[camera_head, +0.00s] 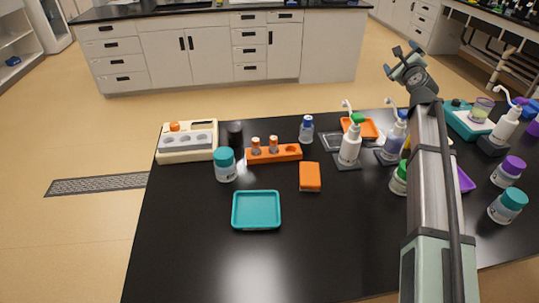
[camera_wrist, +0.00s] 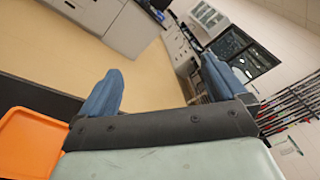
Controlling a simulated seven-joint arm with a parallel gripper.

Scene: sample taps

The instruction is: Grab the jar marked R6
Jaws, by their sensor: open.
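Several lidded jars stand on the black table, and I cannot read R6 on any. A white jar with a teal lid (camera_head: 225,166) is left of centre. A green-lidded jar (camera_head: 399,179) is partly hidden by my arm. A purple-lidded jar (camera_head: 508,171) and another teal-lidded jar (camera_head: 508,207) stand at the right. My gripper (camera_head: 398,58) is raised beyond the table's back edge, away from the jars. Its blue fingers are apart and empty in the wrist view (camera_wrist: 160,72), which shows no jar.
A teal tray (camera_head: 257,211) lies front left, near an orange sponge-like block (camera_head: 310,177) and an orange rack (camera_head: 274,153) with small vials. Pump bottles (camera_head: 350,147) stand mid-table. A beige device (camera_head: 188,141) is back left. The front middle is clear.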

